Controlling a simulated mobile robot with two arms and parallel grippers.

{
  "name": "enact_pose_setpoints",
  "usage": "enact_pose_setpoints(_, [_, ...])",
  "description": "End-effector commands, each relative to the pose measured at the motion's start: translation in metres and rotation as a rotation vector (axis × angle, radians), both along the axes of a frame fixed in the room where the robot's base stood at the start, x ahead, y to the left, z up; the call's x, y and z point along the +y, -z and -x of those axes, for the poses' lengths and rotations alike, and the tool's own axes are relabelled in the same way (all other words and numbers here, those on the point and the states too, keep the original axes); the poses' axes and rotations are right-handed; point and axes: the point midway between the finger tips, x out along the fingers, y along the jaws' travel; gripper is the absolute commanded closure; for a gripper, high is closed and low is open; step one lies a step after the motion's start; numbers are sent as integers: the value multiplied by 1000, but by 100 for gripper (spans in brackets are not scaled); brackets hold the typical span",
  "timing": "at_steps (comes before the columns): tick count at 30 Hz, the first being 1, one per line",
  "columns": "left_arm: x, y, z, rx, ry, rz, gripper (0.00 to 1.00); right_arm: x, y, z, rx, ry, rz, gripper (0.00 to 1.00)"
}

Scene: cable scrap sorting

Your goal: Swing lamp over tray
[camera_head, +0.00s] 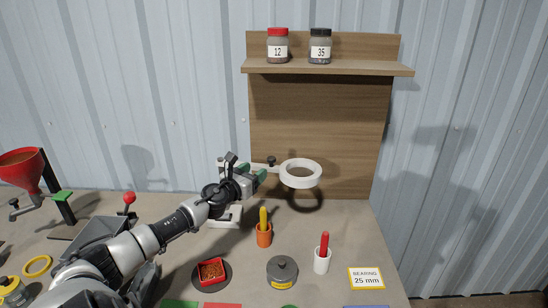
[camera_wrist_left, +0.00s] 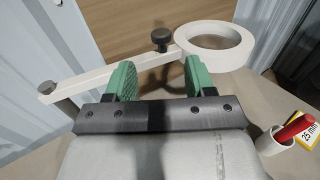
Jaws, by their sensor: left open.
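The lamp is a white ring (camera_head: 301,174) on a flat white arm with a dark knob (camera_head: 271,161), held level above the table's back. In the left wrist view the ring (camera_wrist_left: 214,44) is at upper right, and the white arm (camera_wrist_left: 85,83) runs across just beyond my fingers. My left gripper (camera_head: 257,174) is open at the lamp arm, its green fingers (camera_wrist_left: 158,78) apart with the knob seen between them. I cannot tell whether they touch the arm. A small red square tray (camera_head: 223,275) with brownish bits sits on a dark disc at the front. My right gripper is not in view.
An orange cup (camera_head: 264,239) with a yellow-handled tool, a white cup (camera_head: 321,264) with a red-handled tool and a grey lidded pot (camera_head: 282,271) stand in front. A bearing card (camera_head: 367,279) lies right. A red funnel (camera_head: 22,172) stands left. A shelf (camera_head: 328,68) holds two jars.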

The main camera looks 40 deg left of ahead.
Motion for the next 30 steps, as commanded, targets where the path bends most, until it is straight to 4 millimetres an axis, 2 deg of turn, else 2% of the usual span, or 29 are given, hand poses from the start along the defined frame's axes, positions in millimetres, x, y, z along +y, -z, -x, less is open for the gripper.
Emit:
enact_pose_setpoints(3, [1, -3, -16, -3, 0, 2, 46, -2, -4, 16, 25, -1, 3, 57])
enact_pose_setpoints(7, [4, -2, -33, -5, -1, 4, 46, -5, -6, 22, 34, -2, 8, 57])
enact_pose_setpoints(18, [10, 0, -81, -3, -1, 4, 46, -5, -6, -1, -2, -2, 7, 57])
enact_pose_setpoints(24, [11, 0, -93, -1, 1, 1, 46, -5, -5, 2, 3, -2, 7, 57])
enact_pose_setpoints(30, [12, 0, -95, 0, 1, -1, 46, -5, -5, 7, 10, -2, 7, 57])
